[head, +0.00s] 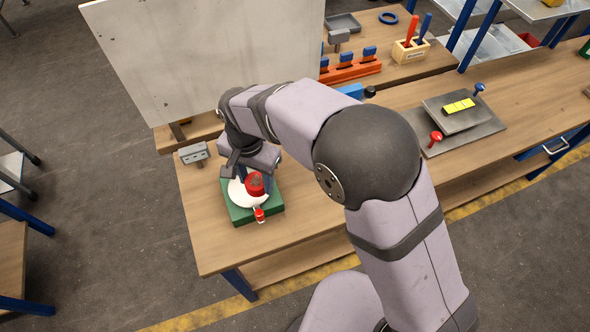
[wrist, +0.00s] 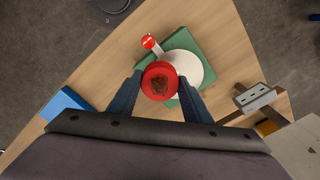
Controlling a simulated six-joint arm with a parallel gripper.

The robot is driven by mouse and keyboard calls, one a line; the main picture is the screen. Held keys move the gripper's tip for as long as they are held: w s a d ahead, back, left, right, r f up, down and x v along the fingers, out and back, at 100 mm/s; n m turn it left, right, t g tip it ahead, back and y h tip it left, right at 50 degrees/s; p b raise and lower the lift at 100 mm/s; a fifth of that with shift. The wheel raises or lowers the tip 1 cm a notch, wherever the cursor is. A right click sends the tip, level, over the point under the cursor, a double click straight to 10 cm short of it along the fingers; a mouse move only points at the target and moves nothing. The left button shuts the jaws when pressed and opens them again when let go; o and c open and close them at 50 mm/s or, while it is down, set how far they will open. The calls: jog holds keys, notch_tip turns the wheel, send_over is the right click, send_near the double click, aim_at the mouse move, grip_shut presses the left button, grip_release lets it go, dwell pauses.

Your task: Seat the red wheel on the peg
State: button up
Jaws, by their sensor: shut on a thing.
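The red wheel (wrist: 160,80) sits between the two blue fingers of my gripper (wrist: 161,88), which is shut on it. It also shows in the head view (head: 256,184), over the white disc (head: 237,193) on the green base (head: 240,216). The wheel's upper face has a brownish centre. In the wrist view the wheel overlaps the left edge of the white disc (wrist: 192,66). A small red-topped part (head: 259,214) on a white arm sticks out at the base's front edge. I cannot make out the peg, nor whether the wheel touches anything below.
A grey bracket (head: 193,153) stands on the table behind the base. A large pale panel (head: 210,50) rises at the back. A blue block (wrist: 66,108) lies left in the wrist view. A grey plate (head: 463,119) with red and blue knobs lies right. The table's front-left is bare.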

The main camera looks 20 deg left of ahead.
aim_at(247, 180)
jog(key=shift+n, duration=0.5)
jog(key=a+r, duration=0.1)
jog(key=w+a+r, duration=0.2)
jog(key=a, duration=0.1)
jog(key=shift+a+r, duration=0.1)
jog(key=shift+r, duration=0.2)
jog(key=shift+f+b, duration=1.6)
jog(key=shift+f, duration=1.35)
jog(key=shift+f+b, duration=0.75)
jog(key=shift+f, duration=1.35)
dwell(0.4)
jog(key=o, duration=1.2)
jog(key=shift+r, duration=0.1)
